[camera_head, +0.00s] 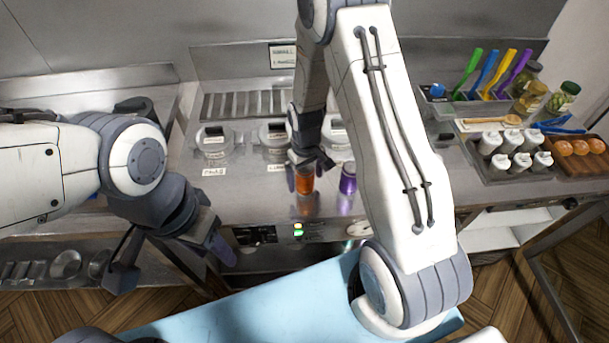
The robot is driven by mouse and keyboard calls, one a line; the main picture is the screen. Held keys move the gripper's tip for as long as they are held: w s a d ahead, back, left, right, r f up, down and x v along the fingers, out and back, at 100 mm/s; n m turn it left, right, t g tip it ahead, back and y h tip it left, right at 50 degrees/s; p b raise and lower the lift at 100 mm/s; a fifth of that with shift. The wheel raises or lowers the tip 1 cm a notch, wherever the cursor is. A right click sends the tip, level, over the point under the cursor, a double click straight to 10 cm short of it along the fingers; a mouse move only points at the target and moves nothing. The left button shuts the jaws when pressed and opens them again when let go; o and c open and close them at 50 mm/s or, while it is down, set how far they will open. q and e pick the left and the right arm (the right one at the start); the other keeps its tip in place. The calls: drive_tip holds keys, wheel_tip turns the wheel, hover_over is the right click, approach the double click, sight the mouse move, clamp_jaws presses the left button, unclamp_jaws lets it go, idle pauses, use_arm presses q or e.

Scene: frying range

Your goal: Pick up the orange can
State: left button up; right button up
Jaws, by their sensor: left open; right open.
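The orange can (304,183) stands upright on the steel counter, near its front edge. My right gripper (309,172) reaches down from above, right at the can. Its fingers are open, one at the can's left side and one near its upper right; I cannot tell whether they touch it. The can's top is partly hidden by the gripper. My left gripper (172,264) is open and empty, in front of the counter at the left, well away from the can.
A purple can (348,180) stands close to the right of the orange can. Lidded containers (214,145) stand behind. At the right are white bottles (490,143) in a tray, orange round items (580,147) and colored-handled utensils (487,75). My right arm hides the counter's middle.

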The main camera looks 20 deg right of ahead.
drive_tip(key=shift+f, duration=0.75)
clamp_jaws()
drive_tip(key=shift+r, duration=0.1)
